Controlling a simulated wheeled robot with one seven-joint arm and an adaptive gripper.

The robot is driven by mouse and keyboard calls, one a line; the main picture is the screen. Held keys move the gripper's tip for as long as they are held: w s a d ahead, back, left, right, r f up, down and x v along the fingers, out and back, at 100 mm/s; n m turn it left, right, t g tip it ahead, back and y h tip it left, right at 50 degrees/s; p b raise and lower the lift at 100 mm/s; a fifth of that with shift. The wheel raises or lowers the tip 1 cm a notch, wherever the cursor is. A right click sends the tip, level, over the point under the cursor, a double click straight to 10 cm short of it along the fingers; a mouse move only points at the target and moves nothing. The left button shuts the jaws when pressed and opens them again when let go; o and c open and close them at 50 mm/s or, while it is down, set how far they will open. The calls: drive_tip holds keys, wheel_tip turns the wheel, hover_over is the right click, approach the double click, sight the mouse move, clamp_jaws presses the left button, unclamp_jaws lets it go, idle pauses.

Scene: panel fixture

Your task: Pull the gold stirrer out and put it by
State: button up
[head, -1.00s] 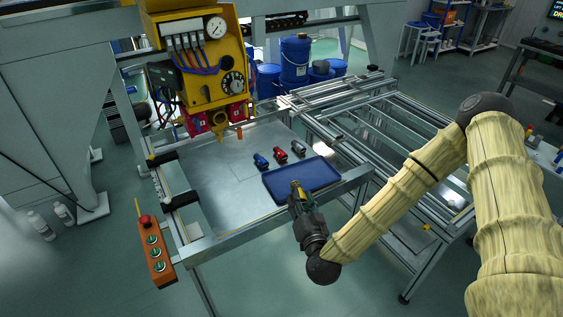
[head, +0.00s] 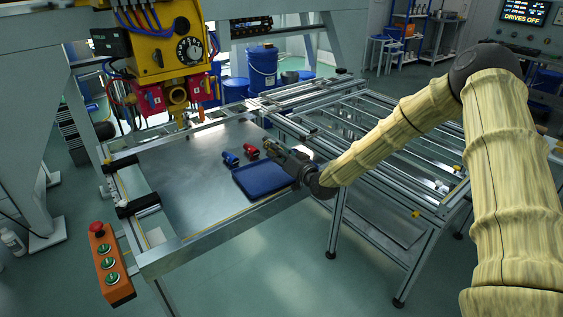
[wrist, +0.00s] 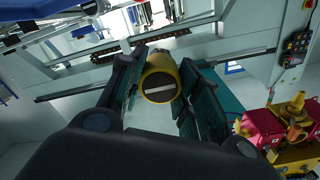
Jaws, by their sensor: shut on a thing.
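My gripper (wrist: 158,84) is shut on a short cylinder with a gold-yellow body and a dark, slotted end face, which I take as the gold stirrer (wrist: 160,92). In the wrist view it sits between the two dark fingers. In the head view my gripper (head: 272,147) is over the far right part of the metal table, just beyond the blue tray (head: 262,190). The gap below the held piece cannot be judged. The yellow machine (head: 160,45) stands at the back left, with red housings and a gold fitting (head: 177,94) beneath it.
A small blue piece (head: 229,159) and a red piece (head: 250,151) lie in a row left of my gripper. The left of the metal table (head: 185,180) is clear. An orange button box (head: 110,262) hangs at the front left. A rail frame (head: 385,140) extends right.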

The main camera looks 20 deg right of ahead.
drive_tip(key=shift+w+d+b, duration=0.4)
drive_tip(key=shift+w+d, duration=0.3)
drive_tip(key=shift+w, duration=0.1)
drive_tip(key=b, duration=0.4)
hover_over(284, 178)
drive_tip(key=w, duration=0.1)
drive_tip(key=shift+a+f, duration=0.2)
drive_tip(key=shift+f, duration=1.5)
drive_tip(key=shift+a+f, duration=0.15)
drive_tip(key=shift+f, duration=1.55)
drive_tip(key=o, duration=1.2)
drive_tip(key=shift+f, duration=0.1)
drive_tip(key=shift+s+f, duration=0.1)
drive_tip(key=shift+s+d+f, duration=0.1)
drive_tip(key=shift+s+d, duration=0.15)
drive_tip(key=shift+s, duration=0.25)
drive_tip(key=v, duration=0.7)
drive_tip(key=r+v, duration=0.1)
drive_tip(key=v, duration=0.2)
drive_tip(key=shift+s+d, duration=0.1)
drive_tip(key=shift+s, duration=0.15)
